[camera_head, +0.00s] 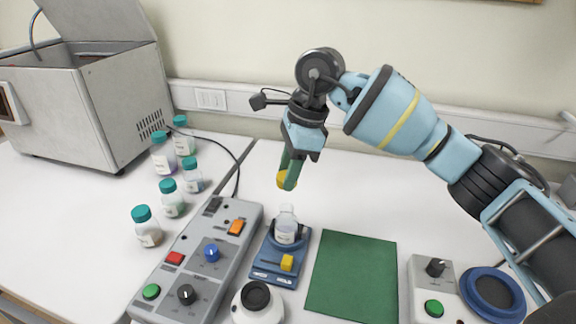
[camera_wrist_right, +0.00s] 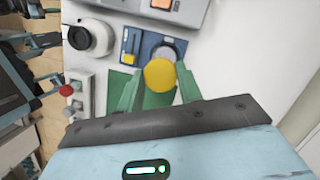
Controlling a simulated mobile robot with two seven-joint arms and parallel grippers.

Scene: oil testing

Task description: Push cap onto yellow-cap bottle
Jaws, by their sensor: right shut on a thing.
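My right gripper (camera_head: 291,172) points down with its green fingers shut on a yellow cap (camera_head: 283,180). In the right wrist view the cap (camera_wrist_right: 160,75) sits between the two fingertips (camera_wrist_right: 158,88). An open clear bottle (camera_head: 286,226) stands upright in a blue holder (camera_head: 272,267) with a small yellow block on its front. The cap is above the bottle and apart from it. In the right wrist view the cap hides part of the holder (camera_wrist_right: 135,42); the bottle is hard to make out there. My left gripper is not in view.
A grey control box (camera_head: 207,248) with coloured buttons stands left of the holder. A green mat (camera_head: 352,277) lies to its right, and a white round device (camera_head: 258,304) in front. Several teal-capped bottles (camera_head: 172,198) stand at left. The table behind the mat is clear.

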